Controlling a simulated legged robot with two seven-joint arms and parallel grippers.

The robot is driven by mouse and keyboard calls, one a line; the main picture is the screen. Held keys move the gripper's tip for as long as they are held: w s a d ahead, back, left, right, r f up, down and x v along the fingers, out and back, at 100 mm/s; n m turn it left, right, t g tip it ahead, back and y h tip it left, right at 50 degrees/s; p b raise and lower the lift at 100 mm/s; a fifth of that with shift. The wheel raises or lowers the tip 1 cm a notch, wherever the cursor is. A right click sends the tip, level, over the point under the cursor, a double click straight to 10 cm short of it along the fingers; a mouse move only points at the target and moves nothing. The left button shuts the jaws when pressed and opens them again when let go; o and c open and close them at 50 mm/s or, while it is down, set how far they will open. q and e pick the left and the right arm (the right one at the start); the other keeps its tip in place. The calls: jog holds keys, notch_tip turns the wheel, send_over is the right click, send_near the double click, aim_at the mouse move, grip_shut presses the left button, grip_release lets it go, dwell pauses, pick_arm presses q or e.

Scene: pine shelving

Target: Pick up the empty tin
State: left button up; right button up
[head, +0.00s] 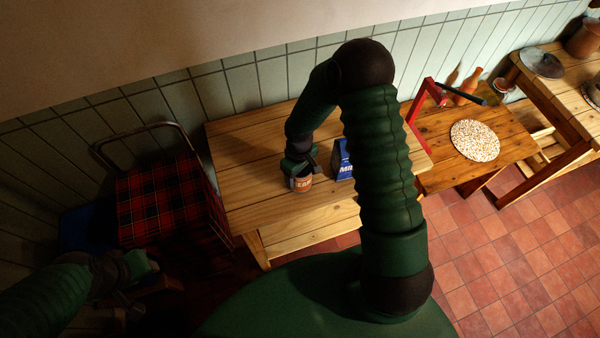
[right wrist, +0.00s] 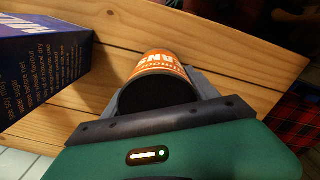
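I cannot tell whether the tin touches the table. My left gripper (head: 132,300) is low at the left in shadow, away from the tin; its fingers are unclear.
A blue carton (head: 343,160) stands just right of the tin on the pine table (head: 255,150); it also shows in the right wrist view (right wrist: 45,70). A red tartan trolley (head: 160,200) stands left.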

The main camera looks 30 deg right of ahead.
jog(key=shift+c, duration=1.2)
jog(key=shift+d+f, duration=0.1)
jog(key=shift+d, duration=0.3)
jog(key=c, duration=0.5)
jog(key=shift+s+d, duration=0.1)
jog(key=shift+d, duration=0.1)
jog(key=shift+c, duration=0.3)
jog(key=shift+a, duration=0.1)
